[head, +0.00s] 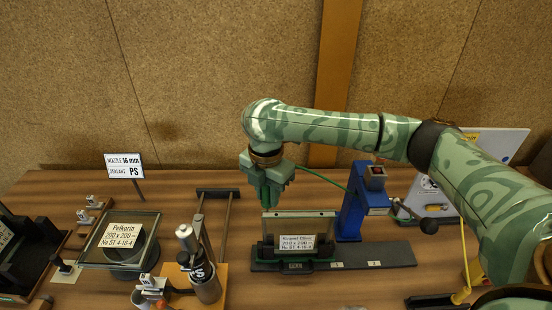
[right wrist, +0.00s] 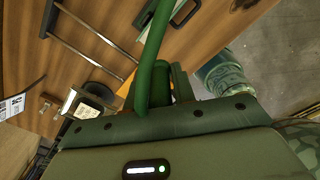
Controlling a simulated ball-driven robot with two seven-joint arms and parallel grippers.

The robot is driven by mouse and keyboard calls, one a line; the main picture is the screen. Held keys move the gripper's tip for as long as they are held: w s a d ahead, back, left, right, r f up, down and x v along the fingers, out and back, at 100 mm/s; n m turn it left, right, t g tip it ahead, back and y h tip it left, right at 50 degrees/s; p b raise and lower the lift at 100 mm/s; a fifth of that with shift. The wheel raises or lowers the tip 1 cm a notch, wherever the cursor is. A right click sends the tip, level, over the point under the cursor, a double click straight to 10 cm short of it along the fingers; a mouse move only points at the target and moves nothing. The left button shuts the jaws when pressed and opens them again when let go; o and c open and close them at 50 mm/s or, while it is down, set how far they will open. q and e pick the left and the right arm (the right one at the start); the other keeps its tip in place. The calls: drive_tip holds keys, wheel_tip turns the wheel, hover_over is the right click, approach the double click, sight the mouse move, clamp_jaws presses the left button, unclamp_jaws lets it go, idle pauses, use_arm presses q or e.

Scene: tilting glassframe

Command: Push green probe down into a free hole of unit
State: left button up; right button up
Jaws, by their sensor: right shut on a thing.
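My right gripper (head: 268,200) points down above the left end of a glass pane held upright in a black stand. It is shut on the green probe (right wrist: 160,84), which shows between the fingers in the right wrist view. In the head view the probe is mostly hidden by the fingers. A green cable (head: 322,178) runs from the gripper to the blue unit (head: 352,205), which stands upright behind and right of the pane. The unit's holes cannot be made out. My left gripper is not in view.
The glass pane (head: 300,226) carries a white label, and its dark stand (head: 385,255) extends right. A silver and black canister (head: 203,275) stands front left. Another labelled glass pane (head: 95,255) lies farther left. A white panel (head: 500,140) leans at the back right.

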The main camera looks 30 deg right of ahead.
drive_tip(key=d+n+p, duration=0.1)
drive_tip(key=n+p, duration=0.2)
drive_tip(key=n, duration=0.2)
drive_tip(key=w+d+r+n+p, duration=0.1)
drive_tip(key=n+p, duration=0.2)
drive_tip(key=n, duration=0.3)
drive_tip(key=w+d+r+n+p, duration=0.1)
drive_tip(key=n+p, duration=0.2)
drive_tip(key=n, duration=0.2)
drive_tip(key=shift+n, duration=0.3)
wheel_tip(320, 180, down, 6)
drive_tip(key=shift+r+b, duration=0.15)
drive_tip(key=shift+b, duration=1.1)
